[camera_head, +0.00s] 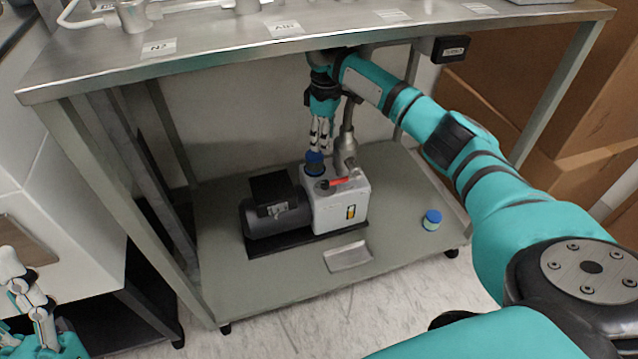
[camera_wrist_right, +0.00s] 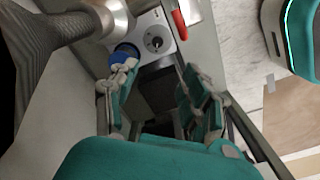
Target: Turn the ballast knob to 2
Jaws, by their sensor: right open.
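The vacuum pump (camera_head: 342,208) sits on the lower shelf, with a grey body and a dark motor on its left. The ballast knob is a small dark dial (camera_wrist_right: 156,43) on the pump's light top face in the right wrist view. Its setting is too small to read. A blue cap (camera_head: 314,162) and a red handle (camera_head: 340,182) are beside it. My right gripper (camera_head: 321,138) points down just above the blue cap; in the wrist view its open, empty fingers (camera_wrist_right: 160,82) stand short of the dial. My left gripper (camera_head: 32,297) is at the lower left, away from the pump.
The metal tabletop (camera_head: 225,52) overhangs the pump and my right arm. A grey pipe (camera_head: 347,138) rises from the pump close to the right gripper. A small blue-topped jar (camera_head: 432,220) stands on the shelf (camera_head: 230,295). Cardboard boxes (camera_head: 540,90) are at right.

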